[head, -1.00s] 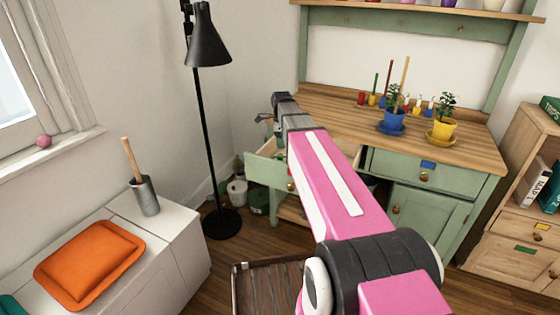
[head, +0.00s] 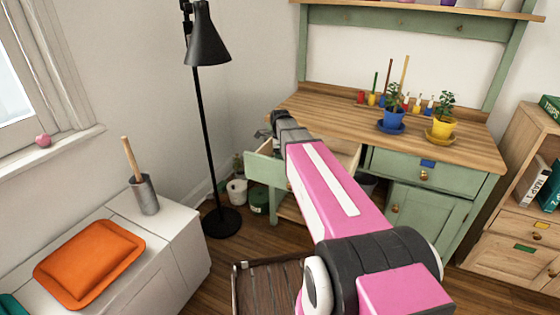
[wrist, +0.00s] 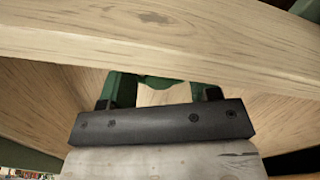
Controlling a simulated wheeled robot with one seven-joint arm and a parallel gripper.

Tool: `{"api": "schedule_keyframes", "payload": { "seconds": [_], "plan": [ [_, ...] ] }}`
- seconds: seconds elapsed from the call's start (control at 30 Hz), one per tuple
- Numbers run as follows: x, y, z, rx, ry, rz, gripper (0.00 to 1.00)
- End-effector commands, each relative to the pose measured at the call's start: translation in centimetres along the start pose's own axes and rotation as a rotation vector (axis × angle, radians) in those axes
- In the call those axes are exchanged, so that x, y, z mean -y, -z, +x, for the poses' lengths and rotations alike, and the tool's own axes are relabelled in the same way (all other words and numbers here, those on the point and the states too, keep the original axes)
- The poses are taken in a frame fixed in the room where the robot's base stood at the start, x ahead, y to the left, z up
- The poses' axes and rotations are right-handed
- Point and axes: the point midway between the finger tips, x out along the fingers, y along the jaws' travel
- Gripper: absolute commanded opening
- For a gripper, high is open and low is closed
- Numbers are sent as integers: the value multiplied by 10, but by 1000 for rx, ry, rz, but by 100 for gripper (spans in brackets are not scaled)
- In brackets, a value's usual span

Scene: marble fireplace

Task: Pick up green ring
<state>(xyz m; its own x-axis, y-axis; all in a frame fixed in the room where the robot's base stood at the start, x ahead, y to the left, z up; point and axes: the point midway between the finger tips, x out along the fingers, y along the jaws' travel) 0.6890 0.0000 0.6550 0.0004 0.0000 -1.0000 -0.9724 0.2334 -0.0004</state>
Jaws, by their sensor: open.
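My gripper (head: 264,133) is above the open drawer (head: 264,169) of the green workbench in the head view, seen small beyond my pink arm. In the wrist view my gripper (wrist: 162,92) shows as a dark bar with two short fingers set apart. A dark green shape (wrist: 122,89) shows behind and between the fingers, partly hidden by the bar. It may be the green ring, but I cannot tell its full outline. Nothing is clearly held. No green ring can be made out in the head view.
Pale wooden drawer boards (wrist: 150,40) cross the wrist view close to my gripper. The workbench top (head: 330,115) holds a blue pot (head: 391,122) and a yellow pot (head: 443,130). A black floor lamp (head: 207,120) stands to the left. Buckets (head: 237,191) sit under the drawer.

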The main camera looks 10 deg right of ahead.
Motion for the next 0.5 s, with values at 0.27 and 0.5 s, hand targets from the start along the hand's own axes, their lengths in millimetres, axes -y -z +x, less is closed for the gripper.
{"api": "schedule_keyframes", "payload": {
  "seconds": [0.27, 0.5],
  "plan": [
    [0, 0, 0, 0, 0, 0, 4],
    [0, 0, -1, 0, 0, 0, 4]
  ]
}}
